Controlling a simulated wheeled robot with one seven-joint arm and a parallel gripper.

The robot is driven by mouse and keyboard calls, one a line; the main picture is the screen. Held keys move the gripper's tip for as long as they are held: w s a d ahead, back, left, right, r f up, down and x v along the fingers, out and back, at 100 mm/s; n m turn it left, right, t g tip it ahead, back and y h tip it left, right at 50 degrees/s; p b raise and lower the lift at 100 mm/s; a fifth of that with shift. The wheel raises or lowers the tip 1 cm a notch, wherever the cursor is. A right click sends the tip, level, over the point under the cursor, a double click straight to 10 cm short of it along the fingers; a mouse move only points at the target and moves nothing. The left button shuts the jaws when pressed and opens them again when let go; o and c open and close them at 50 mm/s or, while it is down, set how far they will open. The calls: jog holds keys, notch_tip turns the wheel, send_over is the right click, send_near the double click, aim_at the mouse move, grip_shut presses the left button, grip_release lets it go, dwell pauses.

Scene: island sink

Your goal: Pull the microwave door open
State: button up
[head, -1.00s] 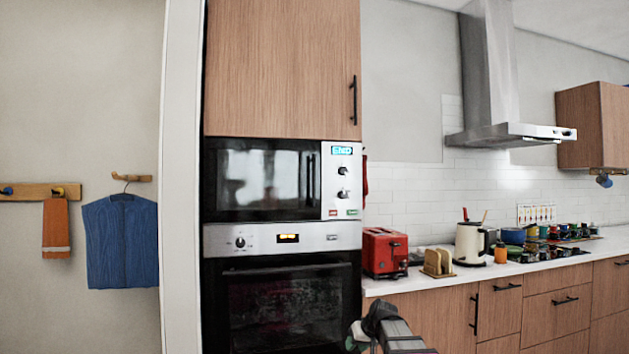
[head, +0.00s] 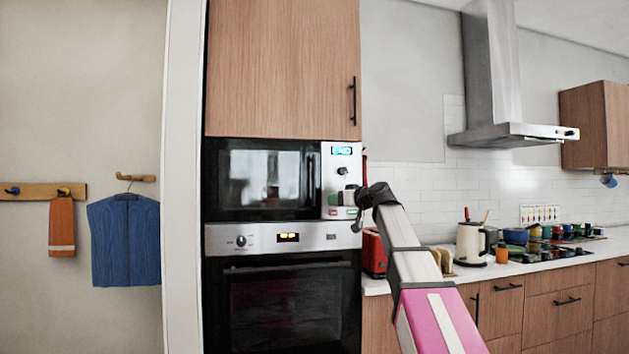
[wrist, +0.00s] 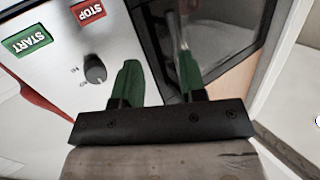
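The microwave (head: 262,180) is built into the tall cabinet, and its black glass door looks shut. Its dark vertical handle (head: 311,178) is at the door's right edge, beside the silver control panel (head: 341,163). My gripper (head: 344,194) is in front of the lower control panel, just right of the handle. In the wrist view my gripper (wrist: 158,65) has its two green fingers spread apart. The view is upside down, with the panel (wrist: 50,75) behind the left finger and the dark door (wrist: 225,40) behind the right. A shiny bar, likely the handle (wrist: 177,35), shows near the right fingertip; contact is unclear.
An oven (head: 285,300) sits below the microwave. A red toaster (head: 374,252) stands on the counter to the right, partly behind my arm, with a cream kettle (head: 469,243) farther along. A wooden cabinet (head: 283,70) is above. The space before the microwave door is clear.

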notch_tip(320, 180, up, 8)
jog(key=s+n+y, duration=0.1)
send_over(313, 199)
jog(key=shift+w+f, duration=0.2)
jog(key=shift+w, duration=0.15)
grip_shut()
